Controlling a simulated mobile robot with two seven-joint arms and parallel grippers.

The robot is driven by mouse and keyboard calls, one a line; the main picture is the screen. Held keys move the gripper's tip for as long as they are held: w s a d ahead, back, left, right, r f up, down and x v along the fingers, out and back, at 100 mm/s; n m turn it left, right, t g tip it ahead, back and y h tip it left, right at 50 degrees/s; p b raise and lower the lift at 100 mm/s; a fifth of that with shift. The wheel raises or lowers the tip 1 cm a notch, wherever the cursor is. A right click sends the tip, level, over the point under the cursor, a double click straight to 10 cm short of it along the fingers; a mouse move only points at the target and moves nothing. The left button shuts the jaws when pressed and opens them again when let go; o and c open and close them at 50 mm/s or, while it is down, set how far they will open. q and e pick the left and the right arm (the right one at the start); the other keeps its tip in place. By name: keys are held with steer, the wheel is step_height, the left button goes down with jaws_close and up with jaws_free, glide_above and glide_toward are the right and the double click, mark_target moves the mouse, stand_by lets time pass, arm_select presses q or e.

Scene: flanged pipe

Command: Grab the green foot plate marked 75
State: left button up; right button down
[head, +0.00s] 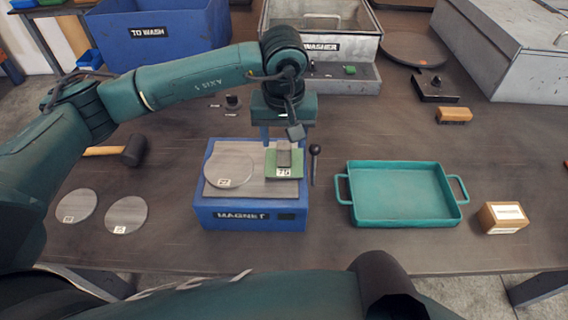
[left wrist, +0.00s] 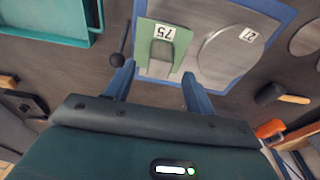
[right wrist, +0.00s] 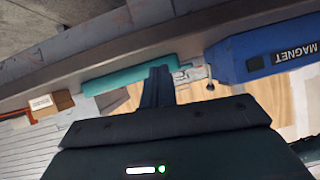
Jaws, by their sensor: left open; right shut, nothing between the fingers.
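The green foot plate marked 75 (head: 284,163) lies on the right part of the grey top of the blue magnet block (head: 250,215). It has a raised upright part in its middle. It also shows in the left wrist view (left wrist: 171,48), with the label 75 upside down. My left gripper (head: 280,138) is open and empty, just behind and above the plate; in the left wrist view its two fingers (left wrist: 155,85) point toward the plate, apart from it. My right gripper (right wrist: 160,70) is shut and empty, and shows only in the right wrist view, low near the table's front edge.
A round grey disc (head: 230,169) lies beside the plate on the magnet. A black-knobbed lever (head: 315,151) stands at the magnet's right. A teal tray (head: 403,215) and a wooden block (head: 503,217) lie to the right. Two discs (head: 126,215) and a mallet (head: 133,150) lie left.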

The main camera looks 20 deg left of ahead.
mark_target(284, 145)
arm_select(q)
steer(key=f+b, duration=0.1)
steer(key=f, duration=0.1)
steer(key=w+f+b, duration=0.1)
steer(key=f, duration=0.2)
steer(key=shift+a+f, duration=0.15)
steer(key=shift+f, duration=0.1)
steer(key=shift+r, duration=0.1)
steer(key=shift+c, duration=0.5)
jaws_close()
